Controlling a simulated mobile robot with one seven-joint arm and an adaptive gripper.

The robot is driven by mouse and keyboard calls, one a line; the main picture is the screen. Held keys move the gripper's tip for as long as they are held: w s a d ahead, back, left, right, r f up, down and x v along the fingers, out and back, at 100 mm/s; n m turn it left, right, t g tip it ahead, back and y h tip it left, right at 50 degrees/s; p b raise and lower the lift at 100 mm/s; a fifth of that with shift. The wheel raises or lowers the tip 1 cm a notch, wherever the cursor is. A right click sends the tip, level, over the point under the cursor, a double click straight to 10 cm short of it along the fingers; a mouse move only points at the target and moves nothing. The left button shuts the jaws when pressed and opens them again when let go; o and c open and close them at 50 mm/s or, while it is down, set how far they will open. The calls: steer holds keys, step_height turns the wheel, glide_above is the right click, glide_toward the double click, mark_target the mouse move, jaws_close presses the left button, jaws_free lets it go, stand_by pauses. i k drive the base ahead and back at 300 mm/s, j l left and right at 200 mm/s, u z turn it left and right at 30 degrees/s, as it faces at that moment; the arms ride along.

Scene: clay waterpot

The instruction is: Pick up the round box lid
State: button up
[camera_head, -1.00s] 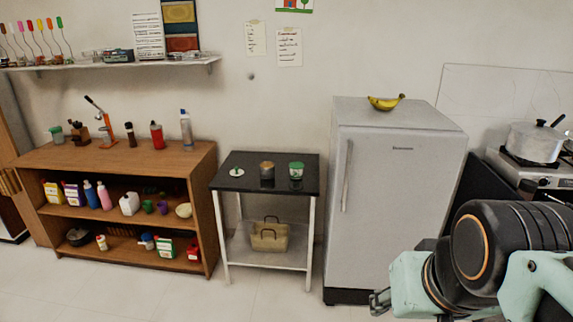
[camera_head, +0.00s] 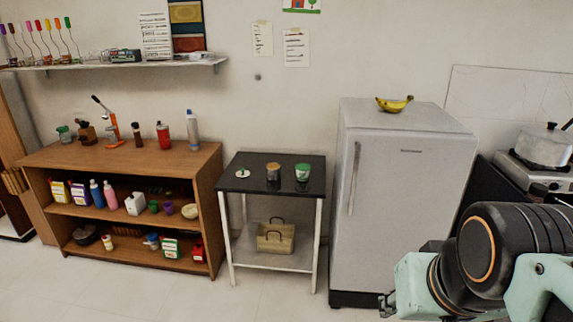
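A small white disc with a green knob (camera_head: 242,173) lies flat on the left of the small black-topped table (camera_head: 258,187); it looks like a lid. Beside it stand a brown jar with an orange-tan top (camera_head: 273,172) and a white round container with a green top (camera_head: 302,172). I cannot tell for sure which of these is the round box lid. My gripper (camera_head: 386,304) shows only in part at the lower right, in front of the fridge base and well apart from the table. Its fingers are too small and cut off to read.
A grey fridge (camera_head: 400,190) with bananas (camera_head: 394,104) on top stands right of the table. A wooden shelf unit (camera_head: 120,158) with several bottles is on the left. A basket (camera_head: 275,238) sits on the table's lower shelf. The floor in front is clear.

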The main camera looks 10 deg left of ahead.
mark_target(242, 173)
steer(key=i+j, duration=0.4)
steer(key=i+j+u, duration=0.15)
steer(key=i+j, duration=0.2)
steer(key=i, duration=0.15)
steer(key=i+j, duration=0.35)
steer(key=i, duration=0.15)
steer(key=i+j+u, duration=0.15)
steer(key=i+j, duration=0.15)
steer(key=i, duration=0.15)
steer(key=i+j, duration=0.25)
steer(key=i, duration=0.25)
steer(key=i+j+u, duration=0.15)
steer(key=i+j, duration=0.2)
steer(key=i+j+u, duration=0.15)
steer(key=i+j, duration=0.2)
steer(key=i, duration=0.2)
steer(key=i+l, duration=0.1)
steer(key=l+z, duration=0.05)
steer(key=l, duration=0.05)
